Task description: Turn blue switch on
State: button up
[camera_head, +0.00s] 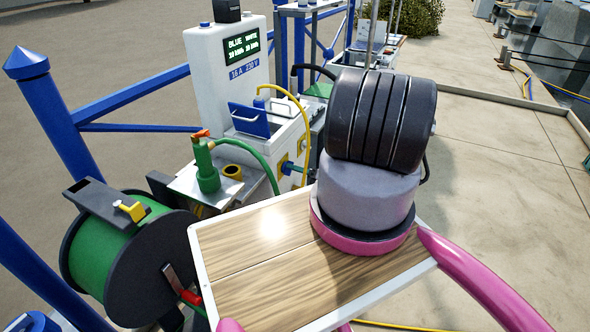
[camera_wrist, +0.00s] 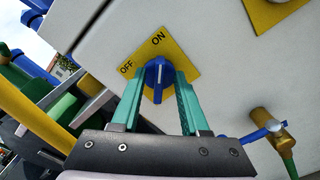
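The blue switch (camera_wrist: 157,76) is a rotary knob on a yellow plate (camera_wrist: 186,60) on a pale panel in the wrist view. The plate reads OFF at the left and ON above. The knob's handle stands nearly upright in the picture, its upper end below the ON label. My gripper (camera_wrist: 160,88) has teal fingers on both sides of the knob. Gaps show between the fingers and the knob, so it is open around it. In the head view the white pedestal (camera_head: 215,70) has a display; my gripper and the switch are hidden there behind my arm.
A brass tap with a blue handle (camera_wrist: 262,130) sits right of the gripper in the wrist view. In the head view a yellow cable (camera_head: 304,120), green hose (camera_head: 262,168), blue flap (camera_head: 249,120) and green hose reel (camera_head: 125,255) crowd the pedestal. Open paving lies right.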

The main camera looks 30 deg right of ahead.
jog(key=v, duration=1)
jog(key=shift+s+d, duration=0.25)
jog(key=shift+s, duration=0.1)
